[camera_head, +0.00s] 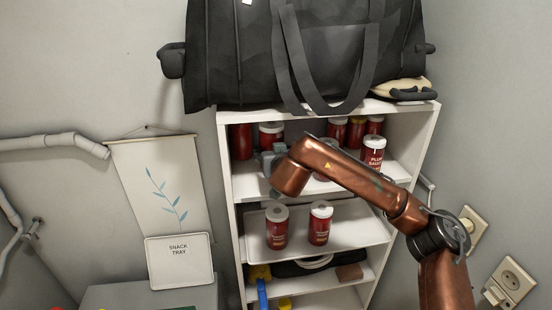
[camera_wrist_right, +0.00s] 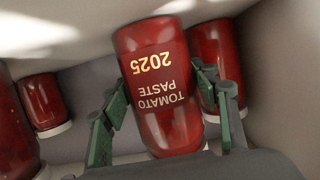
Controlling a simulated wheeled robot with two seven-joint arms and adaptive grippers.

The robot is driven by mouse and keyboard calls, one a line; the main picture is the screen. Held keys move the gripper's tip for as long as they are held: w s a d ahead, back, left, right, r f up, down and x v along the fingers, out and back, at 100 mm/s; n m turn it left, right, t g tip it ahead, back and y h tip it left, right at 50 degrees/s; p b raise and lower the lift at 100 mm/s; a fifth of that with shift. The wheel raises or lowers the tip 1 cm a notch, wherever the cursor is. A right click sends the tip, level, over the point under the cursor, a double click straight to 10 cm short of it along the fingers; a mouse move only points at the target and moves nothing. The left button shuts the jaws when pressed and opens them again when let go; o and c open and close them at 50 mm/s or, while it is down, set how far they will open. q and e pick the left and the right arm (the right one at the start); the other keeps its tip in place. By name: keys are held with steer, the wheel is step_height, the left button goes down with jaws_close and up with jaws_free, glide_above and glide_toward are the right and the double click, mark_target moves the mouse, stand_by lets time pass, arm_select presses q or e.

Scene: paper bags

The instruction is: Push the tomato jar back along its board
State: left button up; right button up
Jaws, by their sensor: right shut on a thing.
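The tomato paste jar (camera_wrist_right: 160,75), red with a white lid and marked 2025, stands between the green finger pads of my right gripper (camera_wrist_right: 165,105) in the right wrist view, where it appears upside down. The gripper is shut on it. In the head view, the grey right gripper (camera_head: 272,157) reaches into the top compartment of the white shelf unit (camera_head: 225,165), and the jar's upper part (camera_head: 271,134) shows just behind it. The jar's lower part is hidden there by the gripper. The board under it is the upper shelf board (camera_head: 320,188). My left gripper is not in view.
A red jar (camera_head: 241,141) stands close left of the held one; others (camera_head: 337,131) and a plum sauce jar (camera_head: 374,152) stand right. Two jars (camera_head: 277,228) stand one board lower. A black bag (camera_head: 240,55) lies on top.

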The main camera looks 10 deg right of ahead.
steer(key=shift+w+r+p, duration=0.15)
steer(key=shift+w+p, duration=0.3)
steer(key=shift+w, duration=1)
steer(key=o, duration=0.7)
steer(key=shift+s, duration=0.1)
steer(key=shift+c, duration=0.2)
steer(key=shift+o, duration=0.8)
steer(key=o, duration=0.5)
